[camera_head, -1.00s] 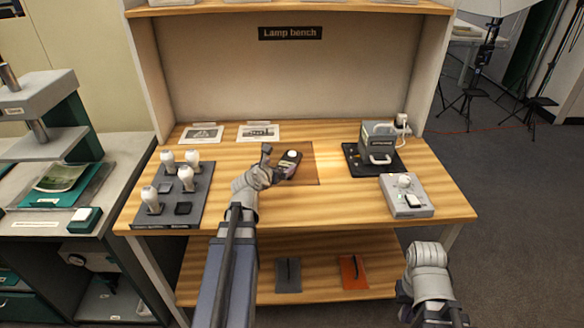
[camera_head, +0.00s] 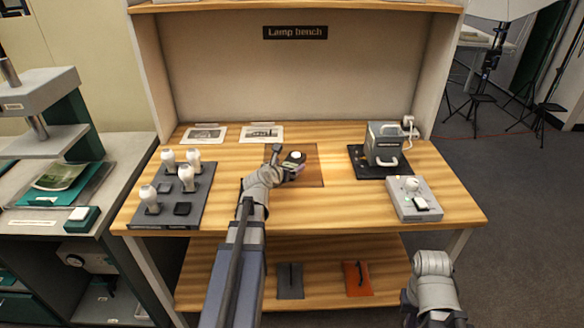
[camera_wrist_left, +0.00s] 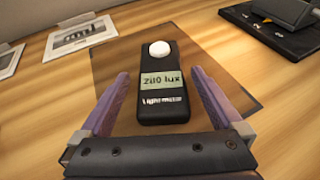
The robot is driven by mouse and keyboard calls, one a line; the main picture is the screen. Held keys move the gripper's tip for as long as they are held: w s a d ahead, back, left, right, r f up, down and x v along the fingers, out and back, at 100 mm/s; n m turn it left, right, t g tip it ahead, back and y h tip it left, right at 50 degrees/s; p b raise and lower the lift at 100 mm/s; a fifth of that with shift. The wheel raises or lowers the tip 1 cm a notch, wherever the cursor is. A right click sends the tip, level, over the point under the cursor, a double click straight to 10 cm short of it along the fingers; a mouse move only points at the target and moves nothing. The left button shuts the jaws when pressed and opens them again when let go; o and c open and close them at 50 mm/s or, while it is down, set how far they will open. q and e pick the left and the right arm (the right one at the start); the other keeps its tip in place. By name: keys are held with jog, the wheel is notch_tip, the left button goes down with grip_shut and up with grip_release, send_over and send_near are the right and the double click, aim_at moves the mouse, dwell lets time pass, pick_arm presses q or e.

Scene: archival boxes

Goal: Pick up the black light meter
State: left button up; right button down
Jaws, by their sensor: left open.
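The black light meter (camera_wrist_left: 162,82) lies flat on a brown mat (camera_wrist_left: 110,75) in the left wrist view, with a white dome at its far end and a pale display. In the head view the meter (camera_head: 293,157) is partly hidden by my left gripper (camera_head: 283,161). In the wrist view my left gripper (camera_wrist_left: 165,100) is open, its two purple fingers apart on either side of the meter's near end, with a gap on each side. In the head view my right arm is at the lower right, but its fingertips are not clearly seen.
A grey tray with several white bulbs (camera_head: 186,178) stands left of my left gripper. Two picture cards (camera_head: 262,134) lie behind it. A grey lamp box (camera_head: 384,147) on a black base and a grey switch box (camera_head: 412,199) stand at right. The bench front is clear.

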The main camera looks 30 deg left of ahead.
aim_at(291, 164)
pick_arm(q)
jog(key=b+x, duration=0.1)
jog(key=x, duration=0.3)
jog(key=shift+w, duration=0.1)
jog(key=shift+c, duration=0.2)
jog(key=c, duration=1.4)
